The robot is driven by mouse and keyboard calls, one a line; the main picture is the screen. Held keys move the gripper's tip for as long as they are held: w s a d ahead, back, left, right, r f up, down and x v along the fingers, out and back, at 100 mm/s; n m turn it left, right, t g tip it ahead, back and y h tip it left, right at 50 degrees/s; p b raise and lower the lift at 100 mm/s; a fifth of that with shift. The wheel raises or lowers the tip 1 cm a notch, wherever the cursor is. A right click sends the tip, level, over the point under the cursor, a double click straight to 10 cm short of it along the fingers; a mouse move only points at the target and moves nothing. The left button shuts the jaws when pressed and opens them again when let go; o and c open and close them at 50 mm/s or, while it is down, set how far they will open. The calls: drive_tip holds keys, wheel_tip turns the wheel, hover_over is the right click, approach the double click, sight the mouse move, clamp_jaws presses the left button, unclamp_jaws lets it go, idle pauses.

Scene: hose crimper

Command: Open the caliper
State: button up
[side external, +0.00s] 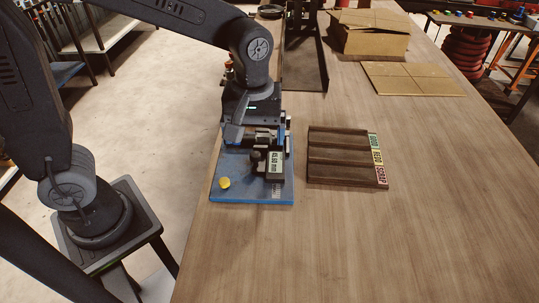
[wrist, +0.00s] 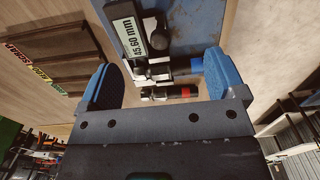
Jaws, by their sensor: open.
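The caliper shows a digital display (side external: 275,163) and sits on a blue base plate (side external: 245,190). In the wrist view its display (wrist: 128,35) reads about 45.60 mm, with a dark round knob (wrist: 152,24) beside it. My gripper (wrist: 160,80) is open, its two blue pads apart on either side of the caliper's lower end. A dark cylindrical piece with a red band (wrist: 178,92) lies between the pads, near pale metal parts. I cannot tell if the pads touch anything. In the side view my gripper (side external: 266,128) is over the plate's far end and hides part of the caliper.
A yellow button (side external: 224,183) is on the plate's near left. A brown tray (side external: 340,157) with GOOD, REDO and SCRAP labels stands to the right. The near table is clear.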

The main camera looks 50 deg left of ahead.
drive_tip(key=shift+r, duration=1.75)
drive_tip(key=s+a+r+m+t, duration=0.3)
drive_tip(key=s+a+m+t, duration=0.2)
drive_tip(key=s+a+m, duration=0.3)
drive_tip(key=s+m, duration=0.1)
drive_tip(key=s, duration=0.1)
drive_tip(key=shift+s+t, duration=0.3)
drive_tip(key=shift+d+r, duration=0.1)
